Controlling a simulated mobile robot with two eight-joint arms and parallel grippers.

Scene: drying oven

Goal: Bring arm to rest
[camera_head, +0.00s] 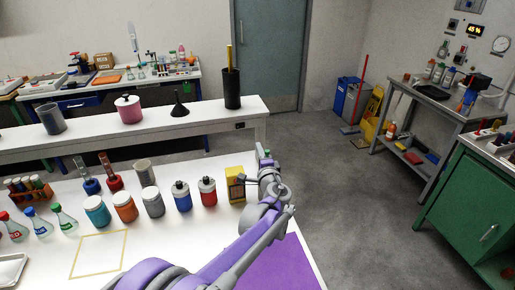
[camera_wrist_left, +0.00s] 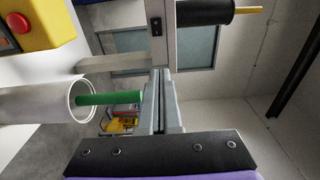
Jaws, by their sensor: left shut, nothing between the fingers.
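My left arm, purple and grey, reaches in from the bottom of the head view over the front table (camera_head: 50,185). Its gripper (camera_head: 263,163) is at the table's right end, just right of a yellow box (camera_head: 235,185). In the left wrist view the fingers (camera_wrist_left: 160,80) are together and empty. A white open cylinder (camera_wrist_left: 45,105) and a green rod (camera_wrist_left: 110,98) show left of the fingers there; I cannot tell whether the rod touches them. My right gripper is not in view.
Jars, including a red one (camera_head: 208,190), and flasks (camera_head: 63,218) stand left of the yellow box. A white bench (camera_head: 190,118) lies behind, with a black holder (camera_head: 232,88). Grey floor (camera_head: 350,210) is open right of the arm, before a green cabinet (camera_head: 470,215).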

